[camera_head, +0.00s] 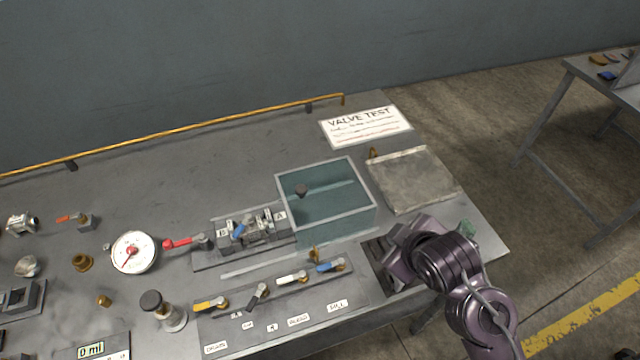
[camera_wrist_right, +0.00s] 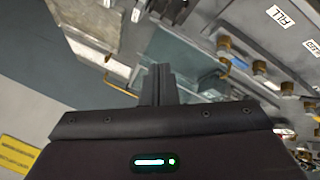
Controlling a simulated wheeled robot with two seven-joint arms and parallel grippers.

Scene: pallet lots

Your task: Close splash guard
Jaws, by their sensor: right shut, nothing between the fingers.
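A clear, teal-tinted box with pale edges (camera_head: 325,205), which looks like the splash guard, stands on the grey bench behind the valve row. A dark knob shows within its outline. In the right wrist view its clear panel (camera_wrist_right: 190,50) lies beyond my fingers. My right gripper (camera_head: 396,262) is at the bench's front right, right of and nearer than the box; my wrist hides part of it. In the right wrist view my right gripper (camera_wrist_right: 158,85) has its fingers together and empty. I cannot tell whether it touches the panel. My left gripper is out of view.
A flat grey plate (camera_head: 412,180) lies right of the box, below a VALVE TEST sign (camera_head: 365,126). A valve panel with coloured levers (camera_head: 275,305) fills the front. A gauge (camera_head: 134,252) and loose fittings are left. A yellow rail (camera_head: 200,130) runs along the back.

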